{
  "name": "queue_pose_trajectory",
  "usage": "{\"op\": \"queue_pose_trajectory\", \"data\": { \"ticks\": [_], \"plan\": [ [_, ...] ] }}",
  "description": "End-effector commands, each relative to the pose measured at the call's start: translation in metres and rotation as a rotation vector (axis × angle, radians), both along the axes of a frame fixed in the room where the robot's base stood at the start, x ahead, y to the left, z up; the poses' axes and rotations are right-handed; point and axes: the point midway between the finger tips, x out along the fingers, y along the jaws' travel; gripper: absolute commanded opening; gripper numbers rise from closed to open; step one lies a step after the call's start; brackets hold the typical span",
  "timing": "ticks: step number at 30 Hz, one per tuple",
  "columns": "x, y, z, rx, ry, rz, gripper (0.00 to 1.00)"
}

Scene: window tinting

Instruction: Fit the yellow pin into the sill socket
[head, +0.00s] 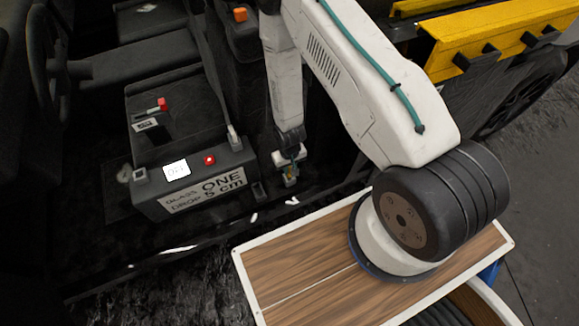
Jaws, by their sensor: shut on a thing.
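My gripper (289,170) points down beside the right end of the dark box, low in the vehicle's door opening. It is shut on a small yellowish piece, which looks like the yellow pin (291,181). Only a little of the pin shows between and below the fingers. The sill (205,243) runs dark along the bottom of the opening. I cannot make out the sill socket for certain. A small dark upright fitting (258,190) stands just left of my gripper. I cannot tell whether the pin touches anything below it.
The dark box (190,180) carries a label reading "GLASS DROP ONE 5 cm", a red button (209,160) and a small white display (176,170). A red-handled lever (162,104) is behind it. A steering wheel (45,60) is at left. A yellow rack (490,40) is at upper right.

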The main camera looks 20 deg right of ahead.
Motion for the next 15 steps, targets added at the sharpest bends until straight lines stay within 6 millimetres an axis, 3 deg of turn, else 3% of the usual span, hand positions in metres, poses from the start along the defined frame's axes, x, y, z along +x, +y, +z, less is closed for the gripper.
{"op": "queue_pose_trajectory", "data": {
  "ticks": [15],
  "plan": [
    [0.0, 0.0, -0.013, 0.0, 0.001, 0.0, 0.0]
  ]
}}
